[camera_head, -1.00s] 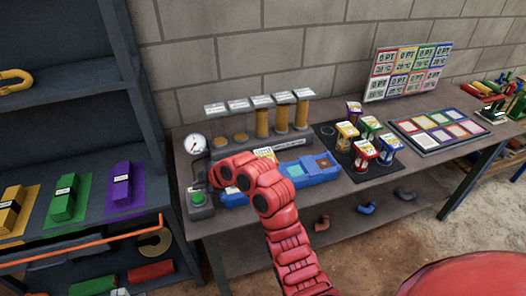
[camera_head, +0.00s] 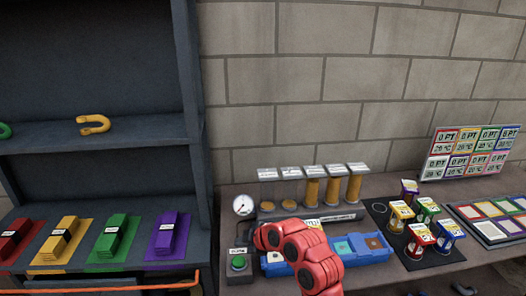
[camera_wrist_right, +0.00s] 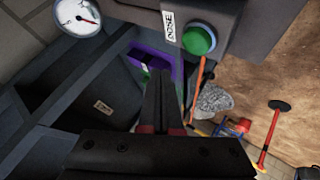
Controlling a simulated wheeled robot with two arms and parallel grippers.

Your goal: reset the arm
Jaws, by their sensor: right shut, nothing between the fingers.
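My right arm (camera_head: 312,258), red and segmented, comes up from the bottom of the head view and bends left in front of the workbench. Its gripper is not clearly visible there, hidden by the arm's own links. In the right wrist view the dark fingers of my right gripper (camera_wrist_right: 163,85) are together and empty. They lie below a grey box with a green button (camera_wrist_right: 198,40) in that picture, with no visible contact. The button box also shows in the head view (camera_head: 239,264), just left of my arm. My left gripper is in neither view.
A workbench (camera_head: 350,187) carries a dial gauge (camera_head: 243,205), several filled tubes (camera_head: 312,190), a blue tray (camera_head: 376,256), small labelled jars (camera_head: 420,238) and a colour-swatch board (camera_head: 490,222). A dark shelf (camera_head: 100,130) stands left, with coloured blocks. A brick wall is behind.

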